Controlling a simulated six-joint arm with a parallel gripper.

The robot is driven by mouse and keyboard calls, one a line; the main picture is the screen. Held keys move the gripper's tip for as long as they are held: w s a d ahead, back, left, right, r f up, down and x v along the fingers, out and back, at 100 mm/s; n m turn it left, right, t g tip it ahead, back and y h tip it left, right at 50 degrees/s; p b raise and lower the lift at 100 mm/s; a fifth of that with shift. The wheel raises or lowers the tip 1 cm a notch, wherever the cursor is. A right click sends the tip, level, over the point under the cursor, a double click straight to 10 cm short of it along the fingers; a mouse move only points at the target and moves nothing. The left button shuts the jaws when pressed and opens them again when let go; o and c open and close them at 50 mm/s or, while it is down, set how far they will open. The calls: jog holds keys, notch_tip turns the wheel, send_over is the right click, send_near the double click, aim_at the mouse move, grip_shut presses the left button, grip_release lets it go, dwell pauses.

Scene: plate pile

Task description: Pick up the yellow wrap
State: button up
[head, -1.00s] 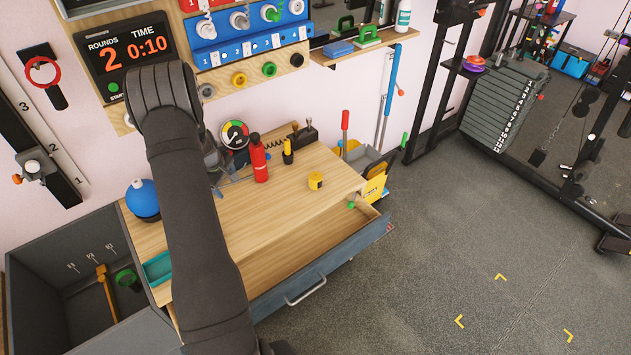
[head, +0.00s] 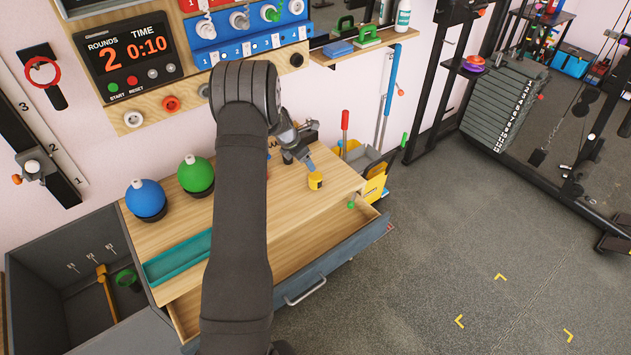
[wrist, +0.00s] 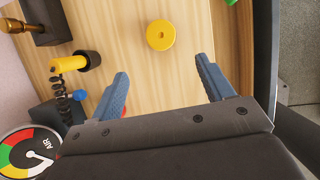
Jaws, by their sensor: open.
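The yellow wrap (head: 315,181) is a small round roll with a dark hole at its centre. It lies on the wooden worktop near the right side. In the wrist view the yellow wrap (wrist: 161,35) is ahead of my gripper (wrist: 162,82), roughly in line with the gap between its fingers and apart from both. My gripper is open and empty, with two blue-grey fingers spread wide. In the head view my gripper (head: 308,160) is just behind and above the wrap, partly hidden by my arm.
A pump with a yellow handle (wrist: 68,64) and a gauge (wrist: 28,150) stand to the left in the wrist view. Green (head: 196,176) and blue (head: 146,199) balls sit on the worktop's left. The drawer (head: 335,262) is open in front. Bare wood surrounds the wrap.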

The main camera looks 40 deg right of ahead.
aim_at(314, 176)
jog(key=x, duration=1.4)
jog(key=shift+s, duration=0.15)
jog(key=shift+c, duration=0.2)
jog(key=c, duration=1)
